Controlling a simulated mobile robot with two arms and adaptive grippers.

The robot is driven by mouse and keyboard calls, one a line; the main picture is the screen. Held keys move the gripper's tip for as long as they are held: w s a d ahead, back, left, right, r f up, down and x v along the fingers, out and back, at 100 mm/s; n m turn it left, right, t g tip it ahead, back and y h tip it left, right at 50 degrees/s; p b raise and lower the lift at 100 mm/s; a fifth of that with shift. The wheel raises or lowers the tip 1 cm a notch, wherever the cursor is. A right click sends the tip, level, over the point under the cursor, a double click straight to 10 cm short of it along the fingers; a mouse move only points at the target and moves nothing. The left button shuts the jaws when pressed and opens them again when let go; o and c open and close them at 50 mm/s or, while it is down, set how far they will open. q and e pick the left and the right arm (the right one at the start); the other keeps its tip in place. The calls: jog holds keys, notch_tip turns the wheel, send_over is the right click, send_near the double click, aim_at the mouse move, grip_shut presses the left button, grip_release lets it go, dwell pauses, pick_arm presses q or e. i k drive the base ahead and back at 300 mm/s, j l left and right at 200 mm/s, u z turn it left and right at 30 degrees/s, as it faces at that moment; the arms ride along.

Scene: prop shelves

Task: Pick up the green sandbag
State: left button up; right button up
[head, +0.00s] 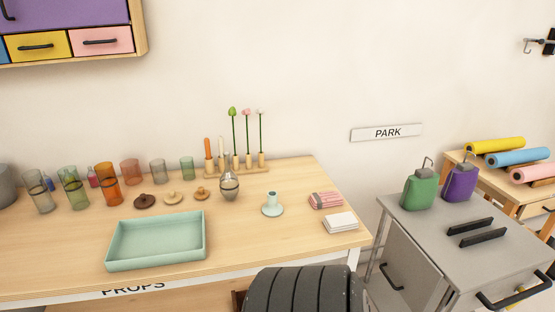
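The green sandbag (420,190) stands upright on the left back part of the grey cart's top (428,222). It has a grey upper part and a loop handle at the top. A purple sandbag (460,184) of the same shape stands close to its right. Nothing covers the green sandbag from this view. Neither of my grippers shows in the head view, so I cannot see how they stand relative to it.
Two black bars (476,232) lie on the cart's front right. A wooden table (300,185) with a mint tray (195,253), cups and flowers stands left. A dark ribbed shape (305,290) fills the bottom middle. Rolls (495,145) lie on a table behind the cart.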

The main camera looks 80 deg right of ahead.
aim_at(421, 189)
jog(key=i+z, duration=0.15)
jog(key=z, duration=2.1)
